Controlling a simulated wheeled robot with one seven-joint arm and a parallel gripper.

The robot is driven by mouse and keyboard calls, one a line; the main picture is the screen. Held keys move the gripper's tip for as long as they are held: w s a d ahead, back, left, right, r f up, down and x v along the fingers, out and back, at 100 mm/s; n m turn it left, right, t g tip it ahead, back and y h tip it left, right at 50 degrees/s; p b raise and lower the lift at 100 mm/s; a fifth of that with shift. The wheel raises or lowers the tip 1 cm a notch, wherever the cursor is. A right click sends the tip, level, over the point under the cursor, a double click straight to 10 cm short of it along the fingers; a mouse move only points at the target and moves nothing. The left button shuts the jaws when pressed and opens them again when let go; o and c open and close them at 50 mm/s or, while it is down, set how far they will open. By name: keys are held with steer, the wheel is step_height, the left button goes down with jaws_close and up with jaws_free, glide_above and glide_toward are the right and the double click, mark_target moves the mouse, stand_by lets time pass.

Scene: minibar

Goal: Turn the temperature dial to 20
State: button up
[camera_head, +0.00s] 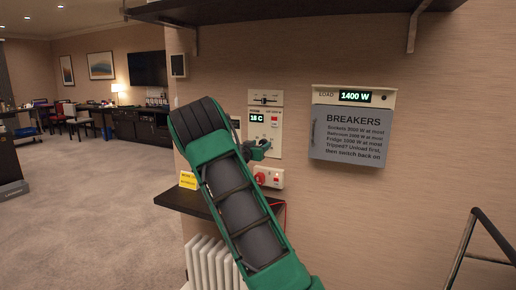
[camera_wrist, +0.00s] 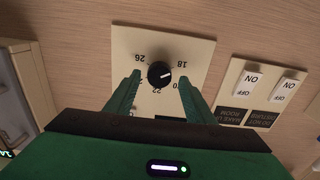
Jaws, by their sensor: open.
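The temperature dial (camera_wrist: 160,74) is a round black knob on a cream plate (camera_wrist: 190,48) in the wrist view. Its white pointer faces right, around the 18 and 20 marks; the exact setting is hard to tell. The numbers 18, 20, 22 and 26 are readable around it, and another mark is partly hidden. My gripper (camera_wrist: 159,77) is open, with one green finger on each side of the knob; I cannot tell whether they touch it. In the head view my gripper (camera_head: 259,149) is at the wall panel and hides the dial. The green display (camera_head: 257,118) above appears to read 18 C.
Two white switches (camera_wrist: 249,83) sit right of the dial in the wrist view. A dark shelf (camera_head: 185,201), a white radiator (camera_head: 205,262) and a grey breaker box (camera_head: 347,135) are nearby.

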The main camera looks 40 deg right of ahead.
steer(key=shift+w+d, duration=0.1)
steer(key=shift+d, duration=0.25)
steer(key=shift+c, duration=0.7)
steer(key=c, duration=0.9)
steer(key=shift+m, duration=0.3)
steer(key=m, duration=0.6)
steer(key=shift+f, duration=0.1)
steer(key=m, duration=0.5)
steer(key=shift+s+f, duration=0.1)
steer(key=shift+s, duration=0.1)
steer(key=shift+m, duration=0.3)
steer(key=shift+f, duration=0.1)
